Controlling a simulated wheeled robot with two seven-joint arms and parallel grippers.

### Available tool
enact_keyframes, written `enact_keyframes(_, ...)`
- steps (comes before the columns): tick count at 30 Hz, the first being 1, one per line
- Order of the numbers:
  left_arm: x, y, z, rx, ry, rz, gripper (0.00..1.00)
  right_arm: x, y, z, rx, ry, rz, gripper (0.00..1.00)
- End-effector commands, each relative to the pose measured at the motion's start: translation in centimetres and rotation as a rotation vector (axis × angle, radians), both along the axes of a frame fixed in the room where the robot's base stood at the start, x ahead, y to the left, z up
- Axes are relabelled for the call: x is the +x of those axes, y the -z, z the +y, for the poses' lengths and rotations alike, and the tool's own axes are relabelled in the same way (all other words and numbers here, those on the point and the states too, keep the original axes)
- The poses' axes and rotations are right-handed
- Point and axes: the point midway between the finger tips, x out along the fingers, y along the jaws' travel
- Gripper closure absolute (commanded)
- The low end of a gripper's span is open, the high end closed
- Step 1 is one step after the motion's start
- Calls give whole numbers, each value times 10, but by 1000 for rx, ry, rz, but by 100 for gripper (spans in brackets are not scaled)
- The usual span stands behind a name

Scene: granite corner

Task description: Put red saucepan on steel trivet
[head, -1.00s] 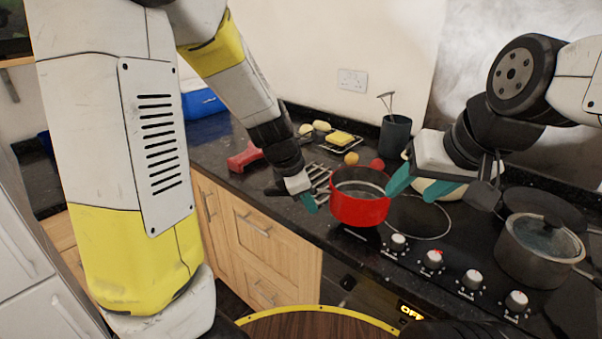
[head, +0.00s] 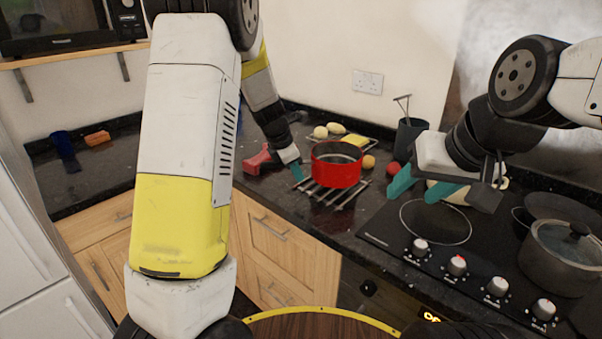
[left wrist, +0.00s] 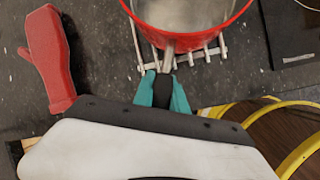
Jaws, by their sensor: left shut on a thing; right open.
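The red saucepan (head: 336,168) is upright over the steel trivet (head: 334,195) on the dark granite counter. I cannot tell whether its base touches the bars. My left gripper (head: 296,172) is shut on the saucepan's handle, which shows between the teal fingers in the left wrist view (left wrist: 164,88). There the saucepan (left wrist: 188,30) covers much of the trivet (left wrist: 205,52), whose bars stick out below and beside it. My right gripper (head: 428,188) is open and empty, above the counter and hob to the right of the saucepan.
A red oven mitt (head: 262,160) lies left of the trivet, also in the left wrist view (left wrist: 52,60). A rack with a yellow sponge (head: 354,140) and a dark utensil pot (head: 410,138) are behind. A lidded grey pot (head: 562,255) stands on the hob (head: 385,232) at right.

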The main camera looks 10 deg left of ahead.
Motion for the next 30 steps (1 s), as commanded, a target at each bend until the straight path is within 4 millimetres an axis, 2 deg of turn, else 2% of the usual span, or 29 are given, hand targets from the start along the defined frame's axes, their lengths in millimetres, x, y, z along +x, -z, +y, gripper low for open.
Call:
enact_keyframes(7, 16, 1, 6, -1, 0, -3, 100, 0, 0, 0, 0, 0, 0, 47)
enact_keyframes(12, 14, 28, 6, -1, -1, 1, 100, 0, 0, 0, 0, 0, 0, 47)
enact_keyframes(15, 14, 36, 5, -2, 0, -1, 100, 0, 0, 0, 0, 0, 0, 47)
enact_keyframes(24, 15, 37, 5, -1, 1, -2, 100, 0, 0, 0, 0, 0, 0, 47)
enact_keyframes(25, 14, 39, 5, 0, 1, 0, 81, 0, 0, 0, 0, 0, 0, 47)
enact_keyframes(27, 14, 38, 5, 0, 1, 0, 67, 0, 0, 0, 0, 0, 0, 47)
enact_keyframes(28, 14, 38, 5, 0, 1, 0, 61, 0, 0, 0, 0, 0, 0, 47)
enact_keyframes(30, 14, 38, 5, 0, 1, 0, 61, 0, 0, 0, 0, 0, 0, 47)
